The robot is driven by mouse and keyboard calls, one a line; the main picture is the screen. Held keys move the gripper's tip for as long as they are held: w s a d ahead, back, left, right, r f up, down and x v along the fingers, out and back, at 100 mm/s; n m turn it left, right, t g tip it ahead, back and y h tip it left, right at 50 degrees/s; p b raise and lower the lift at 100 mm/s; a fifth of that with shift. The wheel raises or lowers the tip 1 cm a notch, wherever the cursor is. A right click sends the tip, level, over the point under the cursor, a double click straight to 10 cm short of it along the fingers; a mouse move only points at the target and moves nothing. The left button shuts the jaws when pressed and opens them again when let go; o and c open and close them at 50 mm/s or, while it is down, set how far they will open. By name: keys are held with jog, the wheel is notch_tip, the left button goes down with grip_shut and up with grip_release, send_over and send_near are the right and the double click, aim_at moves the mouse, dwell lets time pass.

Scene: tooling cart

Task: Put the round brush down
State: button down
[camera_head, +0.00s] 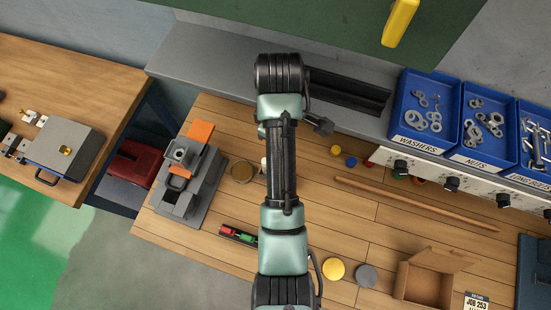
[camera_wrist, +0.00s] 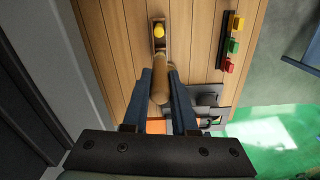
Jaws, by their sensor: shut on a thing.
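In the wrist view, my gripper (camera_wrist: 160,74) has its two dark fingers on either side of a brown, round-handled thing, which I take to be the round brush (camera_wrist: 160,88). It is shut on this thing, seen nearly end-on. A yellow round piece (camera_wrist: 159,30) shows beyond the handle; I cannot tell whether it belongs to the brush. The wooden bench top (camera_wrist: 195,40) lies below. In the head view my arm hides the gripper and the brush, so the gap to the bench cannot be judged there.
A grey vise-like fixture (camera_head: 187,180) with orange parts stands at the bench's left. A rack with red and green pieces (camera_head: 238,236) lies near the front. A long wooden rod (camera_head: 415,204), an open cardboard box (camera_head: 430,280) and blue bins (camera_head: 425,112) are right.

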jog(key=shift+s+d+f+b, duration=0.1)
jog(key=shift+f+b, duration=1.15)
jog(key=shift+f, duration=6.55)
jog(key=c, duration=0.7)
grip_release()
jog(key=shift+f, duration=0.1)
notch_tip(320, 180, up, 12)
jog(key=shift+f, duration=0.25)
jog(key=shift+r, duration=0.45)
